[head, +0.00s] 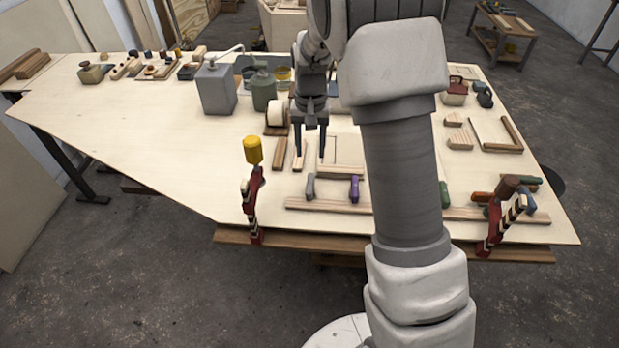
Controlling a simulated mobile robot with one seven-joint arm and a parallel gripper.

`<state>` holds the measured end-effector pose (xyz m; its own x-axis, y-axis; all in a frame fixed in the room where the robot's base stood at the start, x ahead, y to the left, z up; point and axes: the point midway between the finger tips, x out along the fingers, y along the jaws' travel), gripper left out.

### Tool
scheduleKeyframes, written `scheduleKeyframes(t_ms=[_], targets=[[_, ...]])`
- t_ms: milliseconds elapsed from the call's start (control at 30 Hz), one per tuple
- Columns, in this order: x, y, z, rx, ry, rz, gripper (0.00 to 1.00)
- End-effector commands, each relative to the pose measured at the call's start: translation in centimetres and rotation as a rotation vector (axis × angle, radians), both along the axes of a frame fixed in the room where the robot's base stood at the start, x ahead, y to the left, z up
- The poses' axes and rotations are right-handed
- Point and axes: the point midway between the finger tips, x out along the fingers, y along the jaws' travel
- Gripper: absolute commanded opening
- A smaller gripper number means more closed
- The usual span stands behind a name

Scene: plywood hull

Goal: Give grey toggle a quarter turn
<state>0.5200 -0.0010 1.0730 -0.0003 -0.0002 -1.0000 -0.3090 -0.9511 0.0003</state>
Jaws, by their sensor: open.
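The grey toggle (310,186) is a small upright piece on a long wooden strip (330,206) near the table's front edge. A purple toggle (354,189) stands to its right on the same strip, and a green one (445,194) is further right, past my arm. My gripper (309,157) points down with its two dark fingers apart and nothing between them. Its fingertips appear just above and behind the grey toggle in the picture. I cannot tell their exact height. My arm hides part of the strip between the purple and green toggles.
A clamp with a yellow handle (253,150) stands left of the strip, and another clamp (497,220) stands at its right end. A tape roll (276,115), a grey can (215,90) and a green pot (263,92) stand behind. The left tabletop (130,130) is clear.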

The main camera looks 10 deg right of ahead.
Motion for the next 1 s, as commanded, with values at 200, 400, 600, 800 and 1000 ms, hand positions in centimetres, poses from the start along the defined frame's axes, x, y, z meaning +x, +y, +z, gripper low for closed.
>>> scheduleKeyframes(t_ms=[200, 400, 600, 800, 1000], targets=[[-0.1, 0.0, -4.9, 0.000, 0.005, -0.001, 0.53], [-0.1, 0.0, -8.7, 0.000, 0.004, -0.001, 0.53], [0.0, 0.0, -10.7, 0.000, 0.001, 0.001, 0.53], [0.0, 0.0, -11.2, 0.000, 0.000, 0.001, 0.53], [0.0, 0.0, -11.2, 0.000, -0.001, 0.000, 0.45]])
